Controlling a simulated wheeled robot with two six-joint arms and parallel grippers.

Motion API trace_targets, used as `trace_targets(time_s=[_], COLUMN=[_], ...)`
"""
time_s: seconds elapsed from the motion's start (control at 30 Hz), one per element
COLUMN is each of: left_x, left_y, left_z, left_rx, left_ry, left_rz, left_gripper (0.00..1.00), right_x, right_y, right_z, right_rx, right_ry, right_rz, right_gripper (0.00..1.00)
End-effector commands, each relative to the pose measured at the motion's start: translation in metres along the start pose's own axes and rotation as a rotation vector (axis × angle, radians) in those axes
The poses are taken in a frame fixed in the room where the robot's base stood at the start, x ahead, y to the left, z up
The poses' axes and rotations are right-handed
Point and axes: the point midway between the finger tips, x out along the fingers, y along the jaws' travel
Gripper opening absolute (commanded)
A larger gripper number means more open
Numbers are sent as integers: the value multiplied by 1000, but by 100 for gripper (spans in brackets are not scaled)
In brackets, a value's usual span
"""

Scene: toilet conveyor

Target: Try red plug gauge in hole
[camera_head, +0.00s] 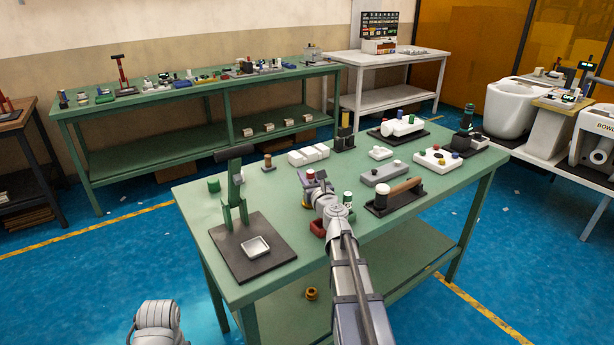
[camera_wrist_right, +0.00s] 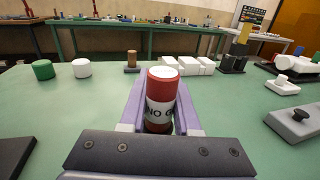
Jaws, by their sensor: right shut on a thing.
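The red plug gauge (camera_wrist_right: 161,98) stands upright between the purple-grey fingers of my right gripper (camera_wrist_right: 158,112) in the right wrist view. The gauge's lower end is hidden, and I cannot tell which hole is meant. My left gripper is out of view.
Green (camera_wrist_right: 42,69) and white (camera_wrist_right: 81,68) cylinders, a brown peg (camera_wrist_right: 132,60) and white blocks (camera_wrist_right: 186,66) stand beyond the gripper. A grey block (camera_head: 383,174) and a white block with coloured plugs (camera_head: 424,157) are right. A press stand (camera_head: 237,190) is left.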

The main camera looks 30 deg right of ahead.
Motion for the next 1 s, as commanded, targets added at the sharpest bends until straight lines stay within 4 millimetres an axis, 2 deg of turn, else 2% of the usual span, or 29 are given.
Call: trace_targets(time_s=[0.73, 1.0], left_x=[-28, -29], left_y=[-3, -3], left_z=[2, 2], left_rx=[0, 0], left_ry=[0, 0], left_rz=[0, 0], left_gripper=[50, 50], right_x=[0, 0], right_y=[0, 0], right_z=[28, 30], right_rx=[0, 0], right_ry=[0, 0], right_rz=[0, 0], right_gripper=[0, 0])
